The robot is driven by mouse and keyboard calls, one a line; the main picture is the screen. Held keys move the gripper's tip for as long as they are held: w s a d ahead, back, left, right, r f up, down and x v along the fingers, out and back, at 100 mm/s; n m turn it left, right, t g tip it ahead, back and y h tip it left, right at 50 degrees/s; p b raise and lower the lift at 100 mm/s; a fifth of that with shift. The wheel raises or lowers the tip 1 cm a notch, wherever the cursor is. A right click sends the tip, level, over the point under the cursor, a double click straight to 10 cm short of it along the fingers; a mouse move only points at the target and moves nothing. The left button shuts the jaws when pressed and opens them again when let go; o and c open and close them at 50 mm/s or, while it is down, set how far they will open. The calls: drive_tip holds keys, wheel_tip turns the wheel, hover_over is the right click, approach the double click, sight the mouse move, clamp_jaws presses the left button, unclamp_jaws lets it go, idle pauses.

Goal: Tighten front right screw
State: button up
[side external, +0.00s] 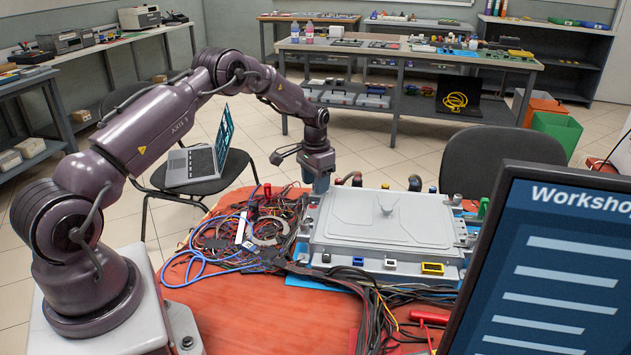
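A grey metal unit with a flat ribbed lid (385,222) lies on the red table at the centre of the view. Its corner screws are too small to make out, including any at the front right. My gripper (320,184) points down over the unit's back left corner, near the hose fittings. The fingers are small and dark, so their opening and any contact are unclear. Dark hose ends (415,183) stand along the unit's back edge. Small connectors, one yellow-framed (432,268), line its front side.
Tangled wires and a blue cable (215,245) cover the table left of the unit. More black cables lie in front, with a red-handled tool (430,317). A monitor (550,270) blocks the right foreground. Bare red tabletop (260,315) shows at front left. Chairs stand behind.

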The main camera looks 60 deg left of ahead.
drive_tip(key=shift+r, duration=0.1)
wheel_tip(320, 180, up, 13)
idle(0.6)
idle(0.3)
drive_tip(key=s+d+r+t, duration=0.2)
drive_tip(key=s+d+r, duration=0.3)
drive_tip(key=s+d, duration=0.3)
drive_tip(key=s+d+r+t, duration=0.1)
drive_tip(key=s+d+r, duration=0.4)
drive_tip(key=s+d, duration=0.3)
drive_tip(key=s+d+r+m+t, duration=0.1)
drive_tip(key=s+d+r+t, duration=0.1)
drive_tip(key=s+d+r, duration=0.3)
drive_tip(key=s+d, duration=0.3)
drive_tip(key=s, duration=0.4)
drive_tip(key=shift+s+r+t, duration=0.25)
drive_tip(key=shift+s+t, duration=0.05)
drive_tip(key=shift+s, duration=0.05)
drive_tip(key=shift+d, duration=0.1)
